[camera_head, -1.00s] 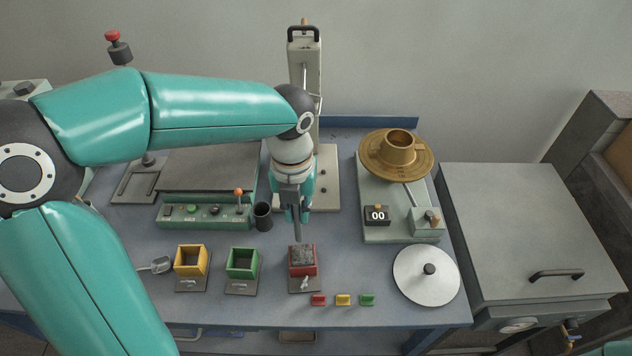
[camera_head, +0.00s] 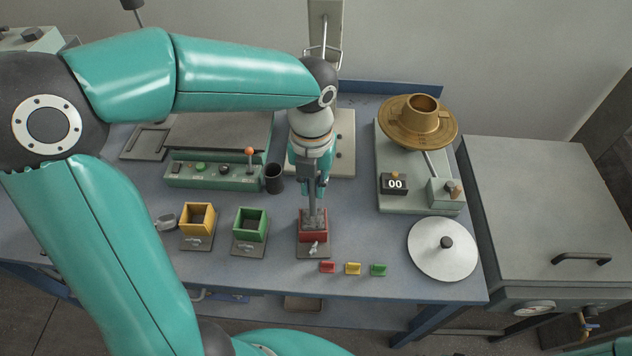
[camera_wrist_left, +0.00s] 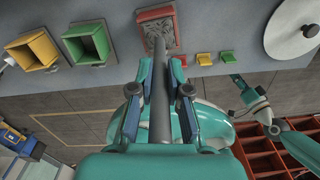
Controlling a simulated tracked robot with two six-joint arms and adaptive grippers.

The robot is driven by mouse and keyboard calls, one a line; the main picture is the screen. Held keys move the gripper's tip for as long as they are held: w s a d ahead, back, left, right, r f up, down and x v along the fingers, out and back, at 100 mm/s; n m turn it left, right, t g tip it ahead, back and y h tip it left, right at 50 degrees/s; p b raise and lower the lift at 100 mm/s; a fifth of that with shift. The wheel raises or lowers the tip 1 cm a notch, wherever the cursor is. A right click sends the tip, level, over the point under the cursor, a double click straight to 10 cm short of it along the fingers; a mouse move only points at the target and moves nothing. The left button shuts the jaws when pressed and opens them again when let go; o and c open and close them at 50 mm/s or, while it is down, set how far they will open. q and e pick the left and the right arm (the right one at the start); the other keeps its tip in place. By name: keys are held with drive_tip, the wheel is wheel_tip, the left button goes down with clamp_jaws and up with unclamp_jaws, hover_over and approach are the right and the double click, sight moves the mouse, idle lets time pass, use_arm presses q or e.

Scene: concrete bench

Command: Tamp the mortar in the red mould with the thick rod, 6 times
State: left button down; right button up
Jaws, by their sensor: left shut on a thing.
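My left gripper (camera_head: 314,182) is shut on the thick grey rod (camera_head: 312,206), which hangs nearly upright. The rod's lower end is at the grey mortar in the red mould (camera_head: 313,235); how deep it sits I cannot tell. In the left wrist view the rod (camera_wrist_left: 160,95) runs between my left fingers (camera_wrist_left: 160,75) to the mortar (camera_wrist_left: 160,33), inside the rim of the red mould (camera_wrist_left: 142,15). My right gripper (camera_wrist_left: 238,84) shows small at the right of the wrist view; its jaws are unclear.
Yellow (camera_head: 198,215) and green (camera_head: 250,225) moulds stand left of the red one. Small red, yellow and green blocks (camera_head: 353,269) lie at the front. A black cup (camera_head: 274,179) stands behind; a brass flow table (camera_head: 418,120) and white disc (camera_head: 443,250) are right.

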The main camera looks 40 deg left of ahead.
use_arm(q)
drive_tip(key=shift+s+a, duration=0.1)
drive_tip(key=shift+a, duration=0.15)
drive_tip(key=shift+d+r, duration=0.15)
drive_tip(key=shift+d, duration=0.05)
idle(0.5)
